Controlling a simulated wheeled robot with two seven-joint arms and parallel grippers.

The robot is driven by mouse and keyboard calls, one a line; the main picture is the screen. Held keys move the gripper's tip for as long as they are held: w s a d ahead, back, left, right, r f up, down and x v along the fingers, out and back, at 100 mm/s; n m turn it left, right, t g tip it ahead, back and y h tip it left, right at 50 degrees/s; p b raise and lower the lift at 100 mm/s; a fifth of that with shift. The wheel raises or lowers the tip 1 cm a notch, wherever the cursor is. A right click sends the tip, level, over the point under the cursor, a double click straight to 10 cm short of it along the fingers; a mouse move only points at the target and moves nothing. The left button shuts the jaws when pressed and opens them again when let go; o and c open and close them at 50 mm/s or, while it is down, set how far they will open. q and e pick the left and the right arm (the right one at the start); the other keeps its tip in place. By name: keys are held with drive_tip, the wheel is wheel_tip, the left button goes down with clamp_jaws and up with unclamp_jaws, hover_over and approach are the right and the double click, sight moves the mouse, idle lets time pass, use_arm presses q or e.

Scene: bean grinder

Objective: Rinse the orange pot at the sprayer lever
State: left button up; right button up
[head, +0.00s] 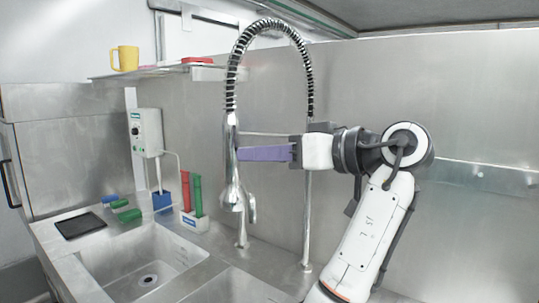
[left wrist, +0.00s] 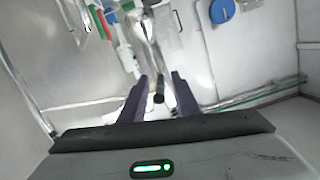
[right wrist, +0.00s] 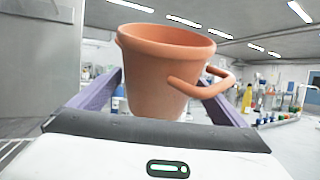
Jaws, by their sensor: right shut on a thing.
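The chrome sprayer (head: 232,190) hangs from the coiled hose above the sink, with its lever (head: 252,208) at its right side. My left gripper (head: 240,154) has its purple fingertips beside the upper part of the sprayer in the head view. In the left wrist view the same gripper (left wrist: 160,95) is open, with the chrome sprayer (left wrist: 146,35) ahead and a dark tip between the fingers. The orange pot (right wrist: 160,75) is upright between the purple fingers of my right gripper, its handle pointing right. The pot and right gripper are outside the head view.
The sink basin (head: 150,262) lies below left. A shelf with a yellow mug (head: 125,58) is at the upper left. The coiled hose (head: 268,25) arches over my left gripper.

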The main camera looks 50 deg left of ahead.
use_arm(q)
drive_tip(key=b+v, duration=0.2)
drive_tip(key=v, duration=1)
use_arm(e)
drive_tip(key=shift+f, duration=0.95)
